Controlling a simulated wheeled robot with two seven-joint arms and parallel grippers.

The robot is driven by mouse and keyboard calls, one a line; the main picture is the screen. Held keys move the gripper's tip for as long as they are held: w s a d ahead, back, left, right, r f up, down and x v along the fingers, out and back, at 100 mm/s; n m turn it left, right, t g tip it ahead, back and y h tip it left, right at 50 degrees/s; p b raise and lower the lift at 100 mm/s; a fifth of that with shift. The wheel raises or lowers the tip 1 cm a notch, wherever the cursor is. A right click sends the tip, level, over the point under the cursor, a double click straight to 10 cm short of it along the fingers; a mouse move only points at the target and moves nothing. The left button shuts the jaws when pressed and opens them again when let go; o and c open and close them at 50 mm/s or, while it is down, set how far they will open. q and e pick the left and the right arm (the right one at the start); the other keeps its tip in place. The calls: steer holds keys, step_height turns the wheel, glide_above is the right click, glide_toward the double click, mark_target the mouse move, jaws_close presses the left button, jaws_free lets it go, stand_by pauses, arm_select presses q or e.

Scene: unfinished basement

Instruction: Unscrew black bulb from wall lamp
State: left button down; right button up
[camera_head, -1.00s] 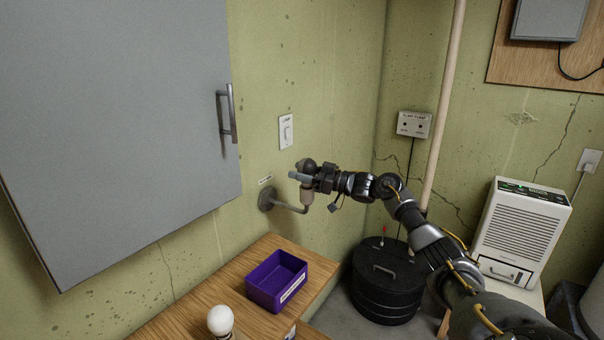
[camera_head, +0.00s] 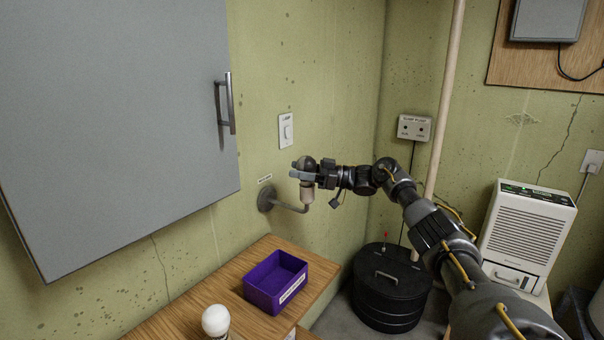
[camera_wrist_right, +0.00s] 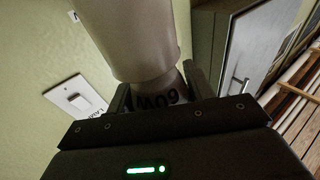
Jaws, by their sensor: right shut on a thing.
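The wall lamp has a round wall plate (camera_head: 266,198), a curved arm and an upright pale socket (camera_head: 306,194). The dark bulb (camera_head: 309,162) sits at the top of the socket, partly hidden by my right gripper (camera_head: 304,175). That gripper comes in from the right and is shut on the bulb. In the right wrist view the pale socket (camera_wrist_right: 130,40) fills the top, and the bulb's neck (camera_wrist_right: 160,95), marked 60W, lies between the two fingers. Whether the bulb's thread is loose cannot be told. My left gripper is not in view.
A purple box (camera_head: 262,297) stands on the wooden bench (camera_head: 190,315) below the lamp, with a white bulb (camera_head: 216,321) near it. A grey cabinet (camera_head: 120,120) hangs at the left. A wall switch (camera_head: 286,131) is above the lamp. A black lidded drum (camera_head: 390,300) stands at the right.

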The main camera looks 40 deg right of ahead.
steer(key=shift+r, duration=0.15)
steer(key=shift+r+p, duration=0.5)
steer(key=shift+r, duration=0.05)
steer(key=shift+a+r+p, duration=0.1)
steer(key=shift+r+p, duration=0.7)
steer(key=shift+r, duration=0.3)
steer(key=shift+r+p, duration=0.6)
steer(key=shift+r, duration=0.2)
